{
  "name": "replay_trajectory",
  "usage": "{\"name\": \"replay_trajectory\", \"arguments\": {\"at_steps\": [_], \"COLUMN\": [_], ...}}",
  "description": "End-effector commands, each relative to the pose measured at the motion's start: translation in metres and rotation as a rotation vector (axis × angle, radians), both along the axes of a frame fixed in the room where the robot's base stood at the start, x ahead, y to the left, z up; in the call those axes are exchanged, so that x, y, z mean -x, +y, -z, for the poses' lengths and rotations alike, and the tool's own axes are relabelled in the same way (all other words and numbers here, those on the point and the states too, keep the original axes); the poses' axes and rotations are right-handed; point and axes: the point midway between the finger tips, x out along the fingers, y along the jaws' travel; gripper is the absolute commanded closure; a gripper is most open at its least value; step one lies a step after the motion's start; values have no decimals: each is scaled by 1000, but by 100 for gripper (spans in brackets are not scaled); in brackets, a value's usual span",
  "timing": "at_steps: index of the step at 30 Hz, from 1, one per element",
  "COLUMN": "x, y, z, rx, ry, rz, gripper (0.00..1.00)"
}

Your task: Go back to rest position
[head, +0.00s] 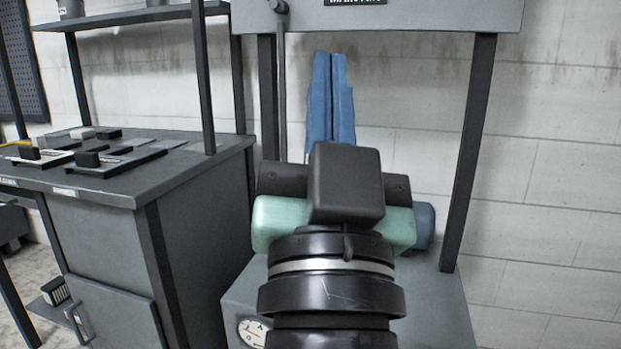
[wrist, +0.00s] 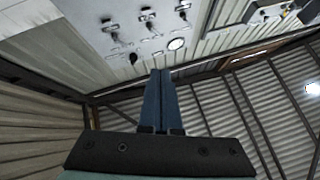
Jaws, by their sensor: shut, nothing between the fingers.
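My gripper (head: 331,62) is raised in the middle of the head view, its two blue fingers pointing up side by side. In the wrist view my gripper (wrist: 161,74) shows the same blue fingers closed together beyond a dark bracket. Nothing is held between them. My black and green wrist hides part of the grey machine frame (head: 468,150) behind it. The frame has two dark posts and a grey crossbeam (head: 420,16) with a partly cut-off label.
A grey workbench (head: 170,180) with small dark blocks on flat plates stands at left, under a shelf (head: 130,15). A round gauge (head: 252,332) sits low on the machine base. A pale panel (wrist: 120,45) with several knobs shows in the wrist view. The right side looks clear.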

Motion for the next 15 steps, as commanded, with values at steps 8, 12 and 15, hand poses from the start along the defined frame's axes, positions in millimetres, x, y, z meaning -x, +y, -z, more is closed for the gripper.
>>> {"name": "replay_trajectory", "arguments": {"at_steps": [8,12,15], "x": [51,51,50], "y": [13,13,13], "z": [-134,-178,-209], "rx": [133,133,133], "ry": [-121,-120,-119], "rz": [93,92,90], "gripper": [100,100,100]}}
